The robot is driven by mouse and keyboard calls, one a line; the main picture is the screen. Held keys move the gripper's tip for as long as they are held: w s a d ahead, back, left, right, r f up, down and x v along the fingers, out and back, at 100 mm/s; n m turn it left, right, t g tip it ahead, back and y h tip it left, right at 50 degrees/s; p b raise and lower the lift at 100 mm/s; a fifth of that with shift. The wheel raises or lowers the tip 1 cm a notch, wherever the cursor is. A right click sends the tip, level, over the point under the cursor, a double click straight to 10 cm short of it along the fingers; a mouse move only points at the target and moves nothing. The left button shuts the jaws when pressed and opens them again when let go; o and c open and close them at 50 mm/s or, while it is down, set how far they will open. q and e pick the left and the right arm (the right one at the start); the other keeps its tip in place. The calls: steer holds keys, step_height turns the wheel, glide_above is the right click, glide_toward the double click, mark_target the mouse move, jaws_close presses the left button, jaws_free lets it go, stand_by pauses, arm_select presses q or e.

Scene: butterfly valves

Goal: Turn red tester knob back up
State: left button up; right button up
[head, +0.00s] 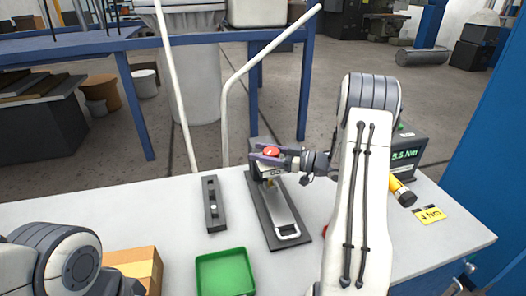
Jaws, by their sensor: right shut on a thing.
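The red tester knob (271,151) sits on top of a small tester stand with a dark base plate (266,217) and a pale metal lever lying along it. My right gripper (263,155) reaches in from the right and is shut on the red knob, with its fingers on either side. The knob's exact turn angle is too small to tell. My left arm shows at the lower left, but its gripper fingers are not in view.
A green tray (225,273) and a cardboard box (139,264) stand at the front. A dark block (213,204) lies left of the tester. A display box (405,152), a yellow cylinder (401,190) and a yellow tag (429,214) are on the right. The table's left part is clear.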

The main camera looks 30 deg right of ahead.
steer(key=n+g+y, duration=0.2)
steer(key=g, duration=0.1)
steer(key=n+g+y, duration=0.1)
steer(key=n, duration=0.1)
steer(key=shift+s+a+g+y, duration=0.3)
steer(key=shift+y, duration=0.1)
steer(key=shift+s+a+r+n+g+y, duration=0.1)
steer(key=shift+s+n+g+y, duration=0.1)
steer(key=shift+n+g+y, duration=0.75)
steer(key=g, duration=0.1)
steer(key=n+g+p, duration=0.1)
steer(key=g, duration=0.1)
steer(key=shift+s+a+r+n+g+p, duration=0.15)
steer(key=shift+s+n+g+p, duration=0.1)
steer(key=shift+n+p, duration=0.15)
steer(key=shift+s+n+g+y+p, duration=0.2)
steer(key=shift+n+g+y+p, duration=0.15)
steer(key=shift+n+g+p, duration=0.55)
steer(key=shift+g, duration=0.4)
steer(key=o, duration=1.4)
steer(key=shift+a, duration=0.1)
